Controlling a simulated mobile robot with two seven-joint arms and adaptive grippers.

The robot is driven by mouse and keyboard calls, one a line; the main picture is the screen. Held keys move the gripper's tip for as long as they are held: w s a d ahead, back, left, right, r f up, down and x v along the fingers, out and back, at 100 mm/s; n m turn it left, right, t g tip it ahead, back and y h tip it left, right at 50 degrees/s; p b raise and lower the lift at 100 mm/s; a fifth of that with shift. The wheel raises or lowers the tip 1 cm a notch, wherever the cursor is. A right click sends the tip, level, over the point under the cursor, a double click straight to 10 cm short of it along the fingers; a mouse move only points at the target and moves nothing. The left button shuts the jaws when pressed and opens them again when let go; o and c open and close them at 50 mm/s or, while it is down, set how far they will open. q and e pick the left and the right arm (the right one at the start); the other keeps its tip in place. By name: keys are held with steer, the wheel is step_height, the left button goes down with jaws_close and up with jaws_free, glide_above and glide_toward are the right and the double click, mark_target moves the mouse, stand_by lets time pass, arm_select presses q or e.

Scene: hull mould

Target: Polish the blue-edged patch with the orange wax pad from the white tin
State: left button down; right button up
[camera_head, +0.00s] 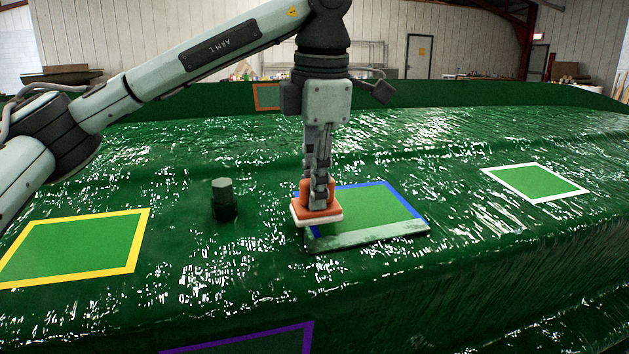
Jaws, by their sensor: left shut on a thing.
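The blue-edged patch (372,208) lies on the green hull mould, right of the middle. A pale, whitish band (372,237) runs along its near edge. My left gripper (318,200) points down and is shut on the orange wax pad (318,213), which has a pale underside. I cannot tell if the pad touches the surface. My right gripper and the white tin are not in view.
A dark hexagonal post (223,200) stands on the mould left of the pad. A yellow-edged patch (75,247) lies at left, a white-edged one (535,183) at right, a purple-edged one (245,343) at the front. An orange-edged patch (267,96) is at the back.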

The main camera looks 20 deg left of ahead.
arm_select(q)
steer(key=shift+w+f+b, duration=0.1)
steer(key=shift+f+b, duration=0.4)
steer(key=shift+f, duration=0.35)
stand_by(0.4)
stand_by(0.7)
